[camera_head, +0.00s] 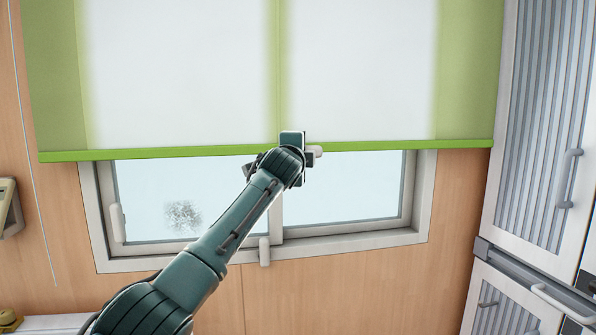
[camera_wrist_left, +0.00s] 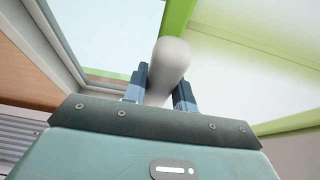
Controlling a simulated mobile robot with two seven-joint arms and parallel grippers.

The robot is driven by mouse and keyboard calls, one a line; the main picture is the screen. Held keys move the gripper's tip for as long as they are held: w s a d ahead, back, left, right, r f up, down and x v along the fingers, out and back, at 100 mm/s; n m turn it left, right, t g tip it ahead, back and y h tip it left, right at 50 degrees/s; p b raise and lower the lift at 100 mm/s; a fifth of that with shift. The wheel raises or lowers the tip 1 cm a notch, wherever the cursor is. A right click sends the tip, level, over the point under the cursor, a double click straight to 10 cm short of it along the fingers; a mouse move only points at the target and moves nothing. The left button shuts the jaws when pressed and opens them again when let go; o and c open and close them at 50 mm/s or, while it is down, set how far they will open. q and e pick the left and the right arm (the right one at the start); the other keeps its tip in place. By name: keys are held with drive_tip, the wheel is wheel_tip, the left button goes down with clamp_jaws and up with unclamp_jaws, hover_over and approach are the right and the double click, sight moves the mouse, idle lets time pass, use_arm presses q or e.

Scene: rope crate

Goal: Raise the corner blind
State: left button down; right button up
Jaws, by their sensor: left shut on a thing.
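The green blind (camera_head: 180,70) hangs over the upper part of the window in the head view, its bright green bottom bar (camera_head: 120,154) a little tilted. The lower part of the window is uncovered. My left gripper (camera_head: 292,152) is at the middle of the bottom bar. In the left wrist view my left gripper (camera_wrist_left: 160,92) is shut on a pale rounded handle (camera_wrist_left: 171,62) beside the bar (camera_wrist_left: 178,18). A small end of the handle shows right of the gripper in the head view; its joint with the bar is hidden. My right gripper is not in view.
The window frame (camera_head: 345,238) has a pale latch (camera_head: 264,251) at its lower middle. A tall louvred cabinet (camera_head: 535,120) stands close on the right. A thin cord (camera_head: 27,130) hangs at the left. Bare wood wall (camera_head: 350,290) lies below the window.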

use_arm(q)
drive_tip(key=shift+s+r, duration=0.1)
drive_tip(key=shift+r, duration=0.75)
drive_tip(key=shift+a, duration=0.1)
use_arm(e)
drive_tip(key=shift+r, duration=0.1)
use_arm(q)
drive_tip(key=c, duration=1.1)
unclamp_jaws()
drive_tip(key=shift+f, duration=0.1)
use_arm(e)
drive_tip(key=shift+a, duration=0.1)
use_arm(q)
drive_tip(key=shift+f, duration=0.15)
drive_tip(key=s+b, duration=0.2)
drive_tip(key=s, duration=0.2)
drive_tip(key=s+a+b, duration=0.1)
drive_tip(key=s, duration=0.3)
drive_tip(key=s+b, duration=0.2)
drive_tip(key=s, duration=0.3)
drive_tip(key=shift+a+b, duration=0.25)
drive_tip(key=shift+b, duration=0.05)
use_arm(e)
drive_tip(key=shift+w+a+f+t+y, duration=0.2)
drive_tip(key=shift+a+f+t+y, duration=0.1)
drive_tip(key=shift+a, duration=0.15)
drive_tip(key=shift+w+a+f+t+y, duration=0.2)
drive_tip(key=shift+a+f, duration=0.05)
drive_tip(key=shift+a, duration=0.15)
